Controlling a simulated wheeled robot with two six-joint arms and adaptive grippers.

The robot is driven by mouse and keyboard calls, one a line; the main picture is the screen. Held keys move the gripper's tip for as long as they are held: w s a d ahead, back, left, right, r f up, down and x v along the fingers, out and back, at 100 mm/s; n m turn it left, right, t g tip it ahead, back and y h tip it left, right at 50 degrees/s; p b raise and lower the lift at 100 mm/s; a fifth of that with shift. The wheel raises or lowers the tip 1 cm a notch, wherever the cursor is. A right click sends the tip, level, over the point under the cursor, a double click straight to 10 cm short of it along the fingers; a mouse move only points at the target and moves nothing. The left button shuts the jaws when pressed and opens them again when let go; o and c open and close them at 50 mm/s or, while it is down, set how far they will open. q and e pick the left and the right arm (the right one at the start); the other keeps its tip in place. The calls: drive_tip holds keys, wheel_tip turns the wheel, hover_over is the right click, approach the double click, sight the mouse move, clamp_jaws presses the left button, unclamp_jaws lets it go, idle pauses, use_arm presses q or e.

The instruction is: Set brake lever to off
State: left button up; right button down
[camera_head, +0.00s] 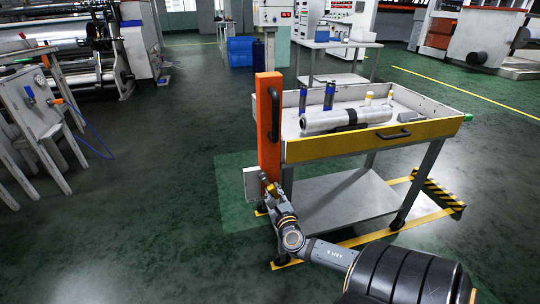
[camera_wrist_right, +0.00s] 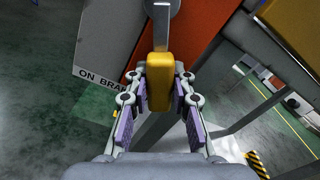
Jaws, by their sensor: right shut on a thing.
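The brake lever shows in the right wrist view as a yellow grip (camera_wrist_right: 158,68) on a flat metal shank that runs up to a round pivot. Next to it is a white plate (camera_wrist_right: 98,76) lettered "ON BRA…"; the rest is hidden. My right gripper (camera_wrist_right: 159,92) is shut on the yellow grip, one finger on each side. In the head view, my right gripper (camera_head: 271,193) is at the foot of the orange post (camera_head: 269,125), beside the pale brake box (camera_head: 252,183). The lever is mostly hidden there. My left gripper is not in view.
The cart has a yellow-fronted tray (camera_head: 375,139) holding a silver roll (camera_head: 325,120) and small bottles. Its lower shelf (camera_head: 345,200) and a wheel are close to my right arm. A black handle (camera_head: 273,115) is on the post.

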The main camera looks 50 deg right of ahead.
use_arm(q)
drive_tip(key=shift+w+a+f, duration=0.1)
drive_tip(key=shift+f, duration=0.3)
use_arm(e)
drive_tip(key=c, duration=1.1)
unclamp_jaws()
drive_tip(key=v, duration=1.2)
